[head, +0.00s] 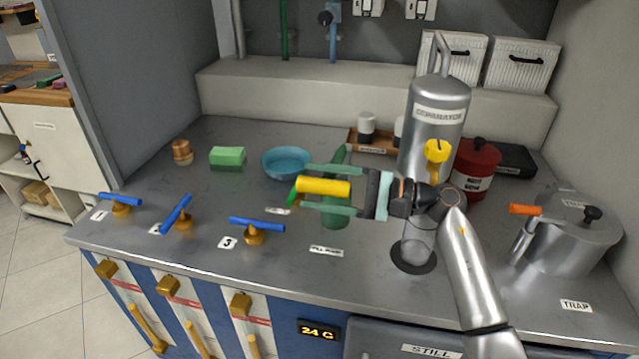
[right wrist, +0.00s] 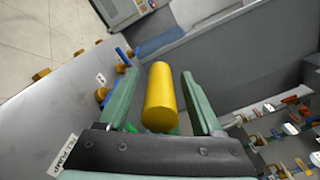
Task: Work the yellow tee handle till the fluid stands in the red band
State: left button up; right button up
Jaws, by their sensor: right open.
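The yellow handle (head: 323,187) is a thick bar standing above the counter by a green body (head: 337,212). My right gripper (head: 333,188) has its green fingers spread on either side of the bar. In the right wrist view the yellow handle (right wrist: 160,97) lies between the fingertips (right wrist: 160,90), with a gap on each side. Gauges with red bands (head: 190,310) are on the blue front of the counter. The fluid level in them is too small to tell. My left gripper is out of view.
Blue lever valves (head: 257,225) stand along the front left. A blue bowl (head: 287,163) and green block (head: 227,157) lie behind. The steel separator (head: 437,120), red can (head: 476,165) and trap pot (head: 570,235) crowd the right. A display (head: 318,331) reads 24 G.

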grip_shut()
dwell(0.5)
dwell(0.9)
